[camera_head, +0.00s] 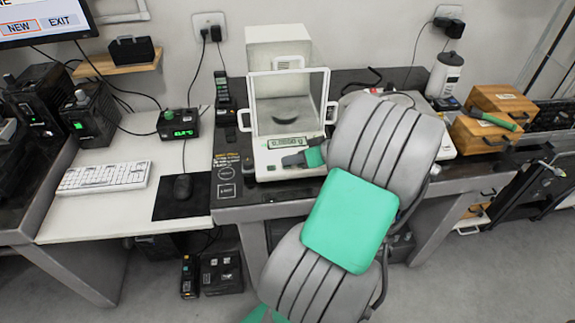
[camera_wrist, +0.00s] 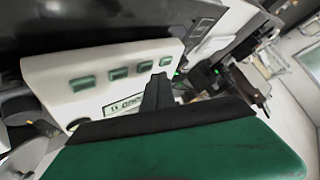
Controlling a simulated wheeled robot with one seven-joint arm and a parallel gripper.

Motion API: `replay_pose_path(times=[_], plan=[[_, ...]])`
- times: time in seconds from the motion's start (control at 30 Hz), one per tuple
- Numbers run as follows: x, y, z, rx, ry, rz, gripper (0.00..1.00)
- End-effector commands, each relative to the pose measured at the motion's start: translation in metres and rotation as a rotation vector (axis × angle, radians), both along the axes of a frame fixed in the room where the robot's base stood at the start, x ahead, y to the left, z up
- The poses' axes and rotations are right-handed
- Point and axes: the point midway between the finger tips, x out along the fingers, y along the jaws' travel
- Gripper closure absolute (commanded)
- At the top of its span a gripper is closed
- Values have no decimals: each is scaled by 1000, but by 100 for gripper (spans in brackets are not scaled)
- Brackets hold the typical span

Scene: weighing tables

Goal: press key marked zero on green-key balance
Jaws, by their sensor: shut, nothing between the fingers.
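The green-key balance (camera_head: 262,156) stands on the dark table, a white body with a glass-walled weighing chamber and a lit display (camera_head: 287,143). In the wrist view, its front panel (camera_wrist: 60,68) shows a row of several green keys (camera_wrist: 120,73), and the display (camera_wrist: 122,105) shows partly below them. I cannot read the key labels, so I cannot tell which key is zero. My gripper (camera_head: 288,161) is shut and empty at the balance's front panel. In the wrist view, its dark fingertips (camera_wrist: 160,80) overlap the panel near the end of the key row; contact cannot be told.
My arm hides much of the table to the right, including most of another white device (camera_head: 447,150). Wooden boxes (camera_head: 490,130) and a white canister (camera_head: 444,75) stand at the right.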

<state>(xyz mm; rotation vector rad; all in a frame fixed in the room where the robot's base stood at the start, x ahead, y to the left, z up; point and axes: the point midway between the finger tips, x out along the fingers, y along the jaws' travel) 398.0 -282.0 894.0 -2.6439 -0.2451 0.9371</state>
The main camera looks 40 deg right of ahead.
Motion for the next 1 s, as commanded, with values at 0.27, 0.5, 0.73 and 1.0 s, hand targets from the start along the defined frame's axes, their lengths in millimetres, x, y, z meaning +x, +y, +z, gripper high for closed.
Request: replay_pose_path(times=[0.27,0.5,0.73,1.0], plan=[[1,0,-3,0,0,0,100],[3,-1,-9,-1,0,1,100],[3,-1,-8,0,0,0,100],[4,-2,-11,0,0,0,100]])
